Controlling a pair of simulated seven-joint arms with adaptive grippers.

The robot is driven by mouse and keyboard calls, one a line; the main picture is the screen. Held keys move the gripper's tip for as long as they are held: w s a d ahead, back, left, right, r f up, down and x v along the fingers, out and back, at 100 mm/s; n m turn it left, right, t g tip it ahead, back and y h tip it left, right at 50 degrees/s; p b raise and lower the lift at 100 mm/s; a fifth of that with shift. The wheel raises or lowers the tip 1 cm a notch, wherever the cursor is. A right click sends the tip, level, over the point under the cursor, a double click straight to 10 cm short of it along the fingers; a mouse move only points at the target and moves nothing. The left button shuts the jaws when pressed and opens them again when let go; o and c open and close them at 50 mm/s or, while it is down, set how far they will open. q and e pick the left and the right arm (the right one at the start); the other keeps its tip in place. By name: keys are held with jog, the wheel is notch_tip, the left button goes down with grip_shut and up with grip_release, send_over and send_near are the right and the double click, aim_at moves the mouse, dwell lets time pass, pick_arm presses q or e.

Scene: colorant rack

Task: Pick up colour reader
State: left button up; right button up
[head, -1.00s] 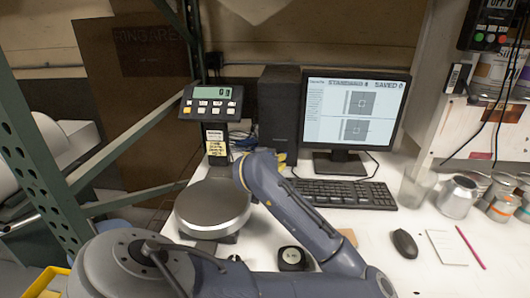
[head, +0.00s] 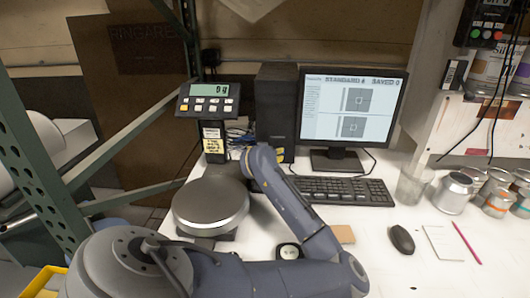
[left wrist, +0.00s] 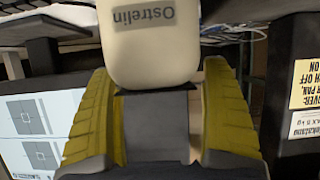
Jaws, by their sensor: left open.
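A small dark rounded device with a light display (head: 289,252), which looks like the colour reader, lies on the white bench, partly covered by my bent left arm. My left gripper (left wrist: 157,80) shows in the left wrist view with its two yellow fingers apart. A cream, rounded thing printed "Ostrelin" (left wrist: 150,45) and a dark grey block (left wrist: 155,120) show between and beyond the fingers. I cannot tell what they belong to or whether the fingers touch them. In the head view the fingers are mostly hidden behind the wrist. My right gripper is not seen.
A round scale plate (head: 211,204) with its display (head: 208,98) stands left of my arm. A black tower (head: 276,105), monitor (head: 353,115) and keyboard (head: 343,190) stand behind. A glass (head: 413,184), metal cans (head: 455,193) and a mouse (head: 401,239) are at right.

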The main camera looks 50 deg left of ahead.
pick_arm(q)
jog(key=shift+x, duration=1.9)
jog(key=shift+c, duration=0.2)
jog(key=c, duration=1.5)
jog(key=shift+r, duration=0.1)
jog(key=shift+c, duration=0.6)
jog(key=shift+r, duration=0.1)
